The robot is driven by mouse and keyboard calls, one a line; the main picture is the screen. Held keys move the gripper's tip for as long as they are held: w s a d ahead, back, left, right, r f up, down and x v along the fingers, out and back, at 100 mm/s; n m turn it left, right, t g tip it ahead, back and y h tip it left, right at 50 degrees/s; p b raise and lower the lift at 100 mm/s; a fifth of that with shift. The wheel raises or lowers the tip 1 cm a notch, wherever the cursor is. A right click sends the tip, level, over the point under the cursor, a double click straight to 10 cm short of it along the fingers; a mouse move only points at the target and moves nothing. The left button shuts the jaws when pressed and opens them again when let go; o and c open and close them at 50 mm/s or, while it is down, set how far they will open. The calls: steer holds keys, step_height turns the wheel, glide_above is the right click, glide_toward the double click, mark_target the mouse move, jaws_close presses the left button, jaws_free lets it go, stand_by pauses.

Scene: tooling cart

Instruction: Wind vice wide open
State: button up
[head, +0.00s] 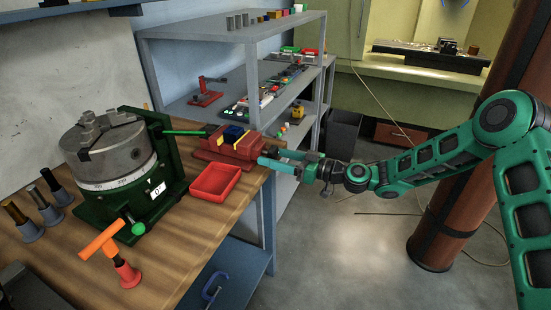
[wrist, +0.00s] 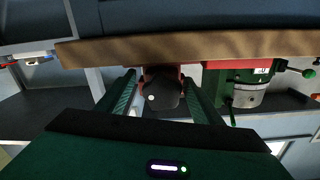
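The red vice (head: 228,150) sits at the bench's right edge with a blue block (head: 233,134) and yellow strips between its jaws. My gripper (head: 268,158) is beside the vice's right end, past the bench edge, pointing left at it. In the wrist view, which looks upside down, red vice parts (wrist: 160,71) show under the bench edge. A dark rounded vice handle or knob (wrist: 163,100) lies between my two spread fingers (wrist: 160,82). The fingers look open, with gaps to the knob; I cannot tell whether either one touches it.
A red tray (head: 215,182) lies just in front of the vice. A green-based rotary chuck (head: 105,150) stands left of it, its green lever reaching toward the vice. An orange T-handle tool (head: 105,243) stands in front. Grey shelving (head: 225,35) rises behind; the floor right is open.

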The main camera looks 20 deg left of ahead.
steer(key=shift+s+d, duration=0.1)
steer(key=d, duration=1)
steer(key=shift+s+d, duration=0.3)
